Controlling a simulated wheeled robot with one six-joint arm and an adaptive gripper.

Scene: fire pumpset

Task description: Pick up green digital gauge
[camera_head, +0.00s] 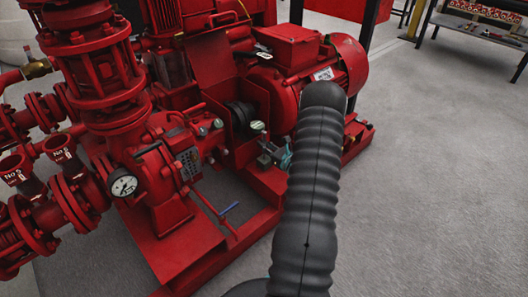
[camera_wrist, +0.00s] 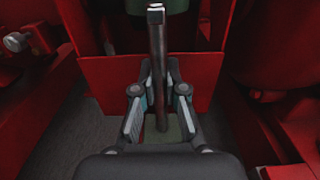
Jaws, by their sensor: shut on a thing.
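My gripper (camera_head: 275,155) is low at the pumpset, partly hidden behind my own arm in the head view. A small pale greenish round face (camera_head: 258,126), which looks like the green digital gauge, sits just above the fingers. In the wrist view my gripper (camera_wrist: 158,95) has its two fingers closed on a slim dark stem with a bright metal tip (camera_wrist: 156,14). The stem appears to belong to the gauge. A grey-green patch (camera_wrist: 164,128) shows between the fingers; I cannot tell whether it is part of the gauge.
The red motor (camera_head: 318,68) stands behind my arm, on the red base frame (camera_head: 262,218). In the wrist view red panels (camera_wrist: 105,82) stand close around the fingers. Grey floor (camera_head: 430,170) is free at right.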

